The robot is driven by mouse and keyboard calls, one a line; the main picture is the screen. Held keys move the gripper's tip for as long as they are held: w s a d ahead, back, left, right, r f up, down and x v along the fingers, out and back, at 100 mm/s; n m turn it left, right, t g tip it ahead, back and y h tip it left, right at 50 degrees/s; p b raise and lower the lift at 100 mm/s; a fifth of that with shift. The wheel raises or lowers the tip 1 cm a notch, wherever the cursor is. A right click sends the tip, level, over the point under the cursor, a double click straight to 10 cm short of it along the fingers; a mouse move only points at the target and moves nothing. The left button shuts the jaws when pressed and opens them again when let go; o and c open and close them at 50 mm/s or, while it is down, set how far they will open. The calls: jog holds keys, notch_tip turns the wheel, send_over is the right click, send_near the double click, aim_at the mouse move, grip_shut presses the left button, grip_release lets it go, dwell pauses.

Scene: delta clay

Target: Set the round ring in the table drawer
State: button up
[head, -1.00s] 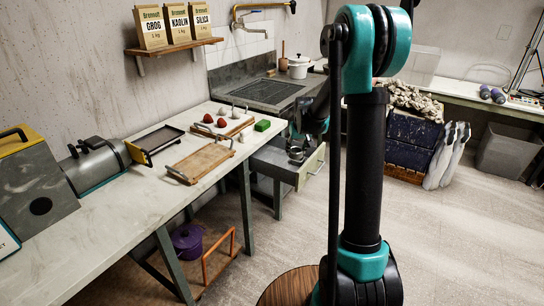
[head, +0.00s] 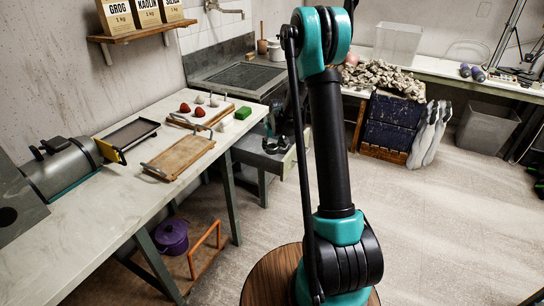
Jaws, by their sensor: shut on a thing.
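The table drawer (head: 249,154) is a grey drawer pulled out from under the end of the white-topped table (head: 95,222). My gripper (head: 273,146) is small and dark in the head view, at the open drawer, over its inside near the front panel. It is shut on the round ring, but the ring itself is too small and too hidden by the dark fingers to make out. I cannot tell whether the ring touches the drawer floor. My upright arm stands to the right of the drawer.
A purple pot (head: 172,236) stands on the low shelf.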

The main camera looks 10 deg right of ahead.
aim_at(273, 153)
jog(key=shift+f, duration=2.9)
jog(key=shift+f, duration=0.15)
jog(key=o, duration=1.3)
jog(key=shift+c, duration=0.2)
jog(key=a+v, duration=0.1)
jog(key=v, duration=1.1)
jog(key=s+d+r+m, duration=0.1)
jog(key=s+d, duration=0.1)
jog(key=s, duration=1.5)
jog(key=s+d+r, duration=0.1)
jog(key=s+d, duration=0.1)
jog(key=s, duration=1.6)
jog(key=shift+s+r+m+h, duration=0.25)
jog(key=shift+m+h, duration=0.05)
jog(key=shift+m, duration=0.1)
